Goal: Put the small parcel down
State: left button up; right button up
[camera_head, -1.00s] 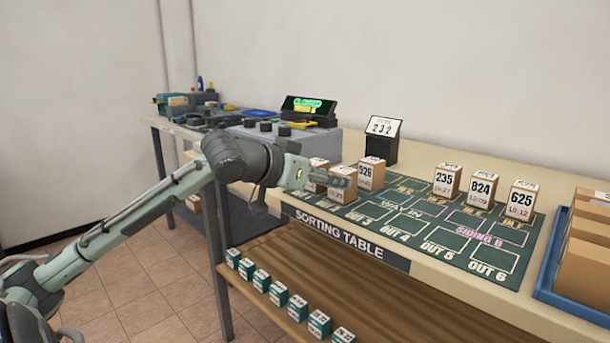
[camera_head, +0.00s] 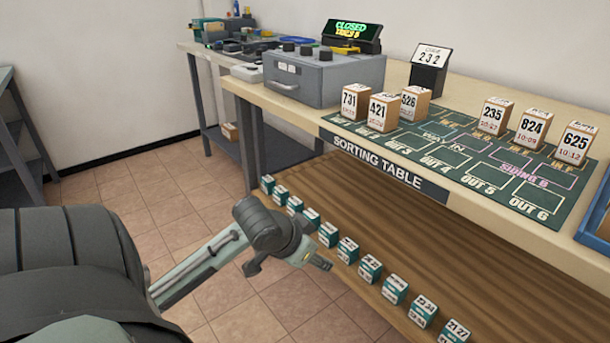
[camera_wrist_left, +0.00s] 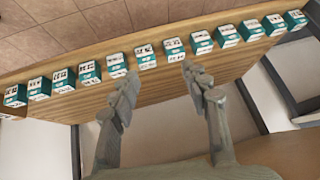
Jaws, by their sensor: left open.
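Small brown parcels with white number labels stand on the green mat (camera_head: 465,185) of the sorting table. Parcel 421 (camera_head: 383,112) stands upright at the mat's left end, close to parcel 731 (camera_head: 355,101) and parcel 526 (camera_head: 415,103). My left gripper (camera_head: 319,262) is below the tabletop, in front of the lower shelf and apart from these parcels. In the left wrist view its two fingers (camera_wrist_left: 158,86) are spread with nothing between them. My right gripper is not in view.
Several small teal-and-white boxes (camera_head: 348,250) line the front edge of the wooden lower shelf (camera_head: 430,255). Parcels 235 (camera_head: 495,116), 824 (camera_head: 532,128) and 625 (camera_head: 576,144) stand further right on the mat. A grey control box (camera_head: 325,80) stands left of the mat.

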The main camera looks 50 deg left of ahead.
pick_arm(q)
jog(key=s+d+f+m+g, duration=0.1)
jog(key=s+d+f+g, duration=0.2)
jog(key=s+d+f, duration=0.6)
notch_tip(320, 180, down, 3)
jog(key=s, duration=0.2)
jog(key=shift+s+d+f+g+y, duration=0.15)
jog(key=shift+s+d+g+y, duration=0.15)
jog(key=shift+g, duration=0.1)
